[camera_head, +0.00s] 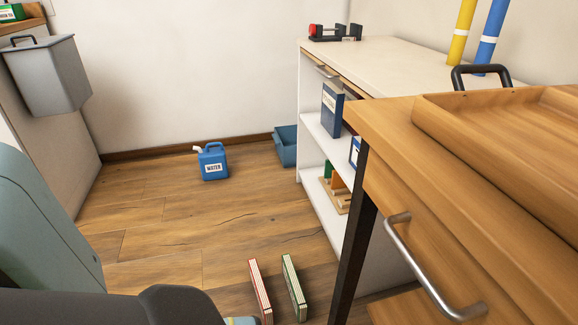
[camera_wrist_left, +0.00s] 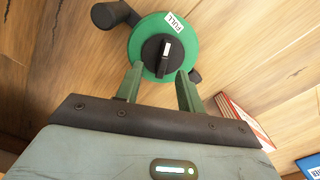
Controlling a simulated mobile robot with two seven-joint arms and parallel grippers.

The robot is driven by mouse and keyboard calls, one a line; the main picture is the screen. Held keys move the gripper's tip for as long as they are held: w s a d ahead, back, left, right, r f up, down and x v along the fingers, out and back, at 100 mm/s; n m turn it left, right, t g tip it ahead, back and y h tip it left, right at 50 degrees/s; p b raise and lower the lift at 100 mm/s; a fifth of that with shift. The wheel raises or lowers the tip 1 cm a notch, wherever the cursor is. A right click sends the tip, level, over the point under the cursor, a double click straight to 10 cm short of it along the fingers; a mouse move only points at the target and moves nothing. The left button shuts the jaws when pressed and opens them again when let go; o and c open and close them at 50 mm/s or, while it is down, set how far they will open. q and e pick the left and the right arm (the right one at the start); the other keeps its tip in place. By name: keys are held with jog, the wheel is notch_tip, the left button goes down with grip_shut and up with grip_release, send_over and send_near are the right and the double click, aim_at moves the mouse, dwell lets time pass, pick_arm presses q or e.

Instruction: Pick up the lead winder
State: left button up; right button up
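In the left wrist view a round green reel with a black centre knob, a black side handle and a "FULL" label, which looks like the lead winder (camera_wrist_left: 148,32), lies over the wooden floor. My left gripper (camera_wrist_left: 160,70) has its two green fingers apart. The fingertips are at the reel's near edge, one on each side of the black knob; I cannot tell whether they touch it. The reel is not visible in the head view, where my left arm covers the lower left. My right gripper is in neither view.
Red and green books (camera_head: 260,290) (camera_head: 293,287) stand on the floor. A blue water can (camera_head: 213,162) and a blue bin (camera_head: 286,146) are farther back. A white shelf unit (camera_head: 311,215) and wooden desk (camera_head: 400,150) bound the right. The floor left of centre is clear.

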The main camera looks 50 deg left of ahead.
pick_arm(q)
jog(key=f+b, duration=0.2)
jog(key=f, duration=0.1)
jog(key=f+b, duration=0.1)
jog(key=shift+a+f, duration=0.3)
jog(key=shift+c, duration=0.2)
grip_shut()
dwell(0.5)
dwell(0.5)
